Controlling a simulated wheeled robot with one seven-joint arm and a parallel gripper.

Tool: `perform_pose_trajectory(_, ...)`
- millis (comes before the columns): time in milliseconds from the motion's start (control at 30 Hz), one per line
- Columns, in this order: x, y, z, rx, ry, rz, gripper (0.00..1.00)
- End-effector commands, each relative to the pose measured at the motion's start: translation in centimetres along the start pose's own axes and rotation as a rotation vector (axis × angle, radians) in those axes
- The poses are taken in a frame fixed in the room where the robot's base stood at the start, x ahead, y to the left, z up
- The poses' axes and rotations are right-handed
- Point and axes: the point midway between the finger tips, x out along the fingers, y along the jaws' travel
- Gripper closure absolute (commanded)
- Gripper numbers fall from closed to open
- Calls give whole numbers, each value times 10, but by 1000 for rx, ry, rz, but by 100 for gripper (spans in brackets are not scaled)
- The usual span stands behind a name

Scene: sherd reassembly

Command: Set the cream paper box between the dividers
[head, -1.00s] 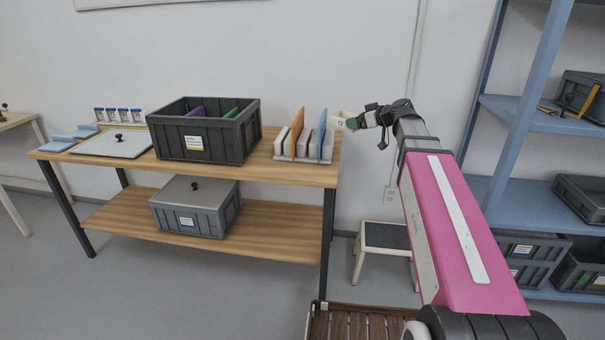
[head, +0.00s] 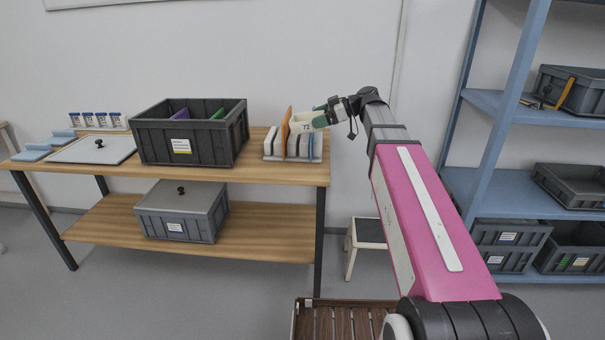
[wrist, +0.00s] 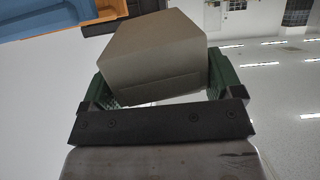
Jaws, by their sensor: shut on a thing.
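The cream paper box (head: 303,122), marked 72, is in my gripper (head: 322,119) at the right end of the table, above the divider rack. In the wrist view the box (wrist: 153,55) sits between the green finger pads of my gripper (wrist: 160,92), which is shut on it. The rack (head: 270,158) holds an orange divider (head: 286,132) and several white and grey upright pieces. In the head view the box is just right of the orange divider and hides most of the blue one. Whether the box touches a divider cannot be told.
A dark grey crate (head: 190,150) with purple and green dividers stands left of the rack on the wooden table (head: 255,180). A grey lid (head: 92,150) lies further left. A lidded grey bin (head: 185,213) is on the lower shelf. Blue shelving (head: 520,206) stands at the right.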

Motion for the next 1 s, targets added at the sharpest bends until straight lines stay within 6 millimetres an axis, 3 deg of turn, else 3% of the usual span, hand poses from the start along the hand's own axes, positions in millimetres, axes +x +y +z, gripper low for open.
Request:
perform_pose_trajectory(267,6,-1,15,2,-1,1,60)
perform_pose_trajectory(800,45,-4,111,4,-1,2,60)
perform_pose_trajectory(1000,53,-4,128,2,-1,2,60)
